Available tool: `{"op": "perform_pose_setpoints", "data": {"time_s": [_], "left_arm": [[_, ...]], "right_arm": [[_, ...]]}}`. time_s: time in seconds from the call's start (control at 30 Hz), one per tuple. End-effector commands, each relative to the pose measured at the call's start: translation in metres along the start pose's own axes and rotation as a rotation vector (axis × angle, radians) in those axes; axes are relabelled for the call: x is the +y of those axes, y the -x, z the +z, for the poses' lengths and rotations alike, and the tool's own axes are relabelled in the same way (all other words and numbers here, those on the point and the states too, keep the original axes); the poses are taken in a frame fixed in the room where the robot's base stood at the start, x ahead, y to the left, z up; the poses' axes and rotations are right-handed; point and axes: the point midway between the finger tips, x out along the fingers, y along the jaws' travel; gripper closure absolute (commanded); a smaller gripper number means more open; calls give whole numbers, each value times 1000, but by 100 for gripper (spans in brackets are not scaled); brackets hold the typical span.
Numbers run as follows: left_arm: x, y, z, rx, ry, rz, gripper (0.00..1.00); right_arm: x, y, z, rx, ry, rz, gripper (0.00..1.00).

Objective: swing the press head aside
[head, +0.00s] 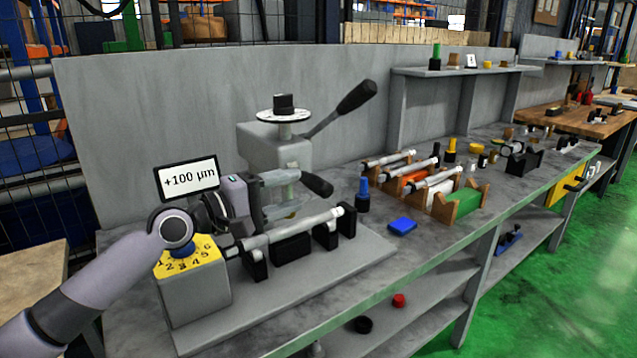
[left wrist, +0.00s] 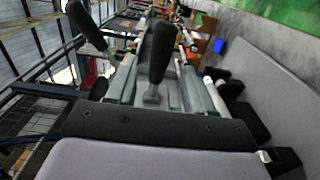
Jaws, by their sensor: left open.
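The press head (head: 275,145) is a grey block behind the fixture, with a white dial and black knob (head: 284,104) on top. A long lever with a black grip (head: 356,97) rises from it to the right. A lower handle with a black grip (head: 317,184) sticks out in front of the press; it also shows in the left wrist view (left wrist: 157,52). My left gripper (head: 294,189) is open, with its fingers either side of this lower handle. Whether they touch it I cannot tell. My right gripper is not in view.
A shaft (head: 292,232) lies on black supports below my left gripper. A yellow numbered block (head: 188,262) and a +100 µm display (head: 187,179) are close to my left wrist. A blue bottle (head: 362,195), a blue pad (head: 402,226) and shaft racks (head: 455,200) stand to the right.

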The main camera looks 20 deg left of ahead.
Motion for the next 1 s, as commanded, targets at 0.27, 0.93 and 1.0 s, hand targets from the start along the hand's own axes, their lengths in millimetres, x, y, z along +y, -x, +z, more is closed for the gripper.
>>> {"op": "perform_pose_setpoints", "data": {"time_s": [0.27, 0.93, 1.0], "left_arm": [[2, -41, 2, -2, -3, 2, 48], [0, -61, 1, -1, -5, 0, 87], [0, -61, 1, -1, -5, 0, 100]], "right_arm": [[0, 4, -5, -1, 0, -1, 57], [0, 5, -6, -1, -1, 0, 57], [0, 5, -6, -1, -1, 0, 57]]}}
